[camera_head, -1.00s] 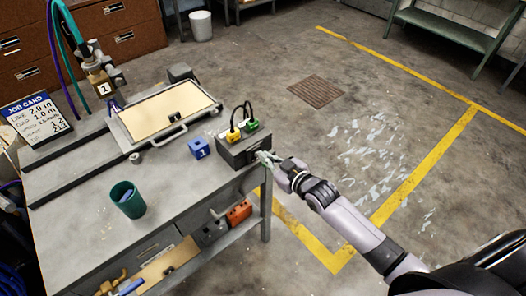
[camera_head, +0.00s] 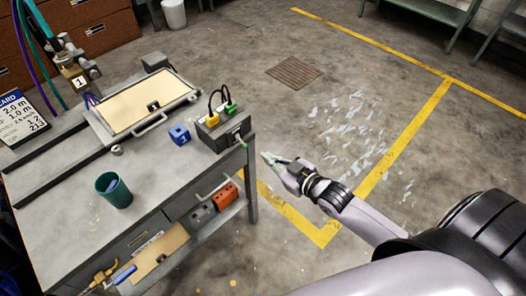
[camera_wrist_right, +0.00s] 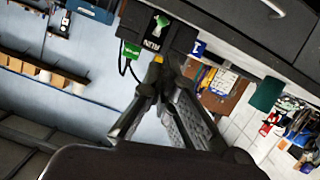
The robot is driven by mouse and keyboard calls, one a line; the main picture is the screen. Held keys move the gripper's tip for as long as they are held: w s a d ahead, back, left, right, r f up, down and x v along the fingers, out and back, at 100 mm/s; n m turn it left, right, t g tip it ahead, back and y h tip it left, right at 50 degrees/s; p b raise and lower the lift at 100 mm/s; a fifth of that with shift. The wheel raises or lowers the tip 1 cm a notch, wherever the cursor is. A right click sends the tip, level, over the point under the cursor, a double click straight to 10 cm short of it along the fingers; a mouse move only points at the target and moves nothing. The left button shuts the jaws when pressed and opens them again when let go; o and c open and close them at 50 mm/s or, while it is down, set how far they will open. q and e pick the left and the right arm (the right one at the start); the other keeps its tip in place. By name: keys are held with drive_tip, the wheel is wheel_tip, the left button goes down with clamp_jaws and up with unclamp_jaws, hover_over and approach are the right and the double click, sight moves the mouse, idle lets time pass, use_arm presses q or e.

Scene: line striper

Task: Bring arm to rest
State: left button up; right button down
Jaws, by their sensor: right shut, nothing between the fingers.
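My right gripper (camera_head: 272,159) is off the right edge of the grey workbench (camera_head: 75,215), over the floor. Its fingers are together with nothing between them. It is apart from the dark control box (camera_head: 226,130), which carries a yellow and a green plug with black cables. In the right wrist view the fingers (camera_wrist_right: 160,75) show in the middle, and the control box (camera_wrist_right: 150,28) with its green switch label lies beyond them. My left gripper does not show in the head view.
On the bench are a blue block (camera_head: 179,134), a green cup (camera_head: 114,190) and a framed tan panel (camera_head: 145,102). An orange box (camera_head: 225,195) sits on the lower shelf. The floor right of the bench is open, with yellow lines and a drain grate (camera_head: 294,72).

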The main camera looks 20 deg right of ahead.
drive_tip(key=shift+s+d, duration=0.1)
drive_tip(key=shift+s, duration=0.05)
idle(0.4)
drive_tip(key=s+d+f+m+g+h, duration=0.15)
drive_tip(key=s+f, duration=0.25)
drive_tip(key=f, duration=0.5)
drive_tip(key=s+d+f+g+h, duration=0.1)
drive_tip(key=s+d+f+g, duration=0.15)
drive_tip(key=f, duration=0.65)
drive_tip(key=s+d+f+m+g+h, duration=0.15)
drive_tip(key=s+f, duration=0.25)
drive_tip(key=f, duration=0.5)
drive_tip(key=s+a+f+g, duration=0.1)
drive_tip(key=s+f+g, duration=0.1)
drive_tip(key=s+f, duration=0.4)
drive_tip(key=s+a+f+g, duration=0.2)
drive_tip(key=s+f, duration=0.4)
drive_tip(key=s, duration=0.7)
drive_tip(key=s+a+f+g, duration=0.2)
drive_tip(key=s+f, duration=0.4)
drive_tip(key=s, duration=0.4)
drive_tip(key=shift+s+a+g, duration=0.25)
drive_tip(key=shift+s+g, duration=0.05)
drive_tip(key=shift+g, duration=0.55)
drive_tip(key=shift+f, duration=0.1)
